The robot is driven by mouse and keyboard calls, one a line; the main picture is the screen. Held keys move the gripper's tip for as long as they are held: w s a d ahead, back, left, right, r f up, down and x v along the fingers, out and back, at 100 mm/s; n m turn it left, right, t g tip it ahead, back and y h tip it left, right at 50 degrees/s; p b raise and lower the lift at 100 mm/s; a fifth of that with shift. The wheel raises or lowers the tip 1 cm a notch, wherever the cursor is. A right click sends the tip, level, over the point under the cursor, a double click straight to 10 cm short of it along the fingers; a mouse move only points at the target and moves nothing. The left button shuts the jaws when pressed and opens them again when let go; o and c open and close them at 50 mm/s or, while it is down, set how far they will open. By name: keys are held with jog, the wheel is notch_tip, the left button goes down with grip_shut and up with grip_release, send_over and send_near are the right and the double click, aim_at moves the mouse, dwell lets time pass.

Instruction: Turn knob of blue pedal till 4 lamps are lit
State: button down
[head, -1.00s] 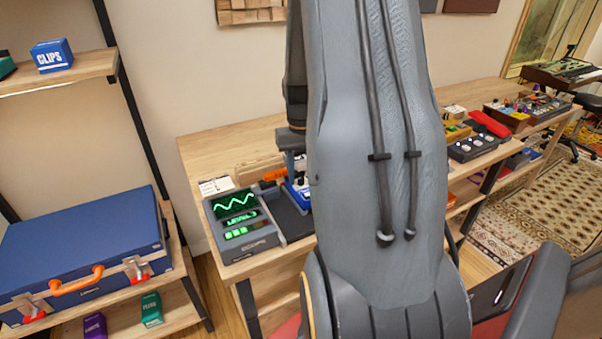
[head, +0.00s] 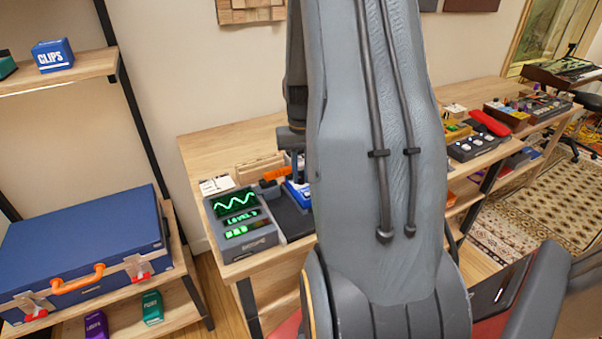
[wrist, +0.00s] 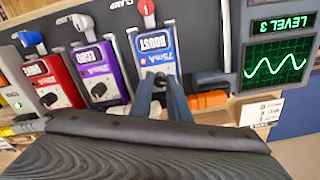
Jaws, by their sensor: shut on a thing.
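The blue pedal marked BOOST (wrist: 156,48) stands on a dark board, upside down in the wrist view. It also shows in the head view (head: 298,190), partly behind my arm. My gripper (wrist: 160,84) reaches over its near end, with its two fingers shut on the dark knob. The knob is mostly hidden between the fingertips. The grey scope (head: 240,243) stands left of the pedal in the head view. Its screen reads LEVEL 3, with a green wave above and a row of green lit lamps (head: 236,231) below; three appear lit.
A purple pedal (wrist: 100,65) and a red pedal (wrist: 58,80) stand beside the blue one. An orange piece (wrist: 208,100) lies close to my fingers, near a white card (wrist: 262,112). A blue case (head: 85,245) lies on the shelf at left.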

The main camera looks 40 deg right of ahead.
jog(key=shift+w+m+p, duration=0.1)
jog(key=shift+m+p, duration=0.25)
jog(key=shift+m, duration=1.75)
jog(key=shift+d, duration=0.1)
jog(key=c, duration=1.7)
grip_release()
jog(key=shift+o, duration=0.2)
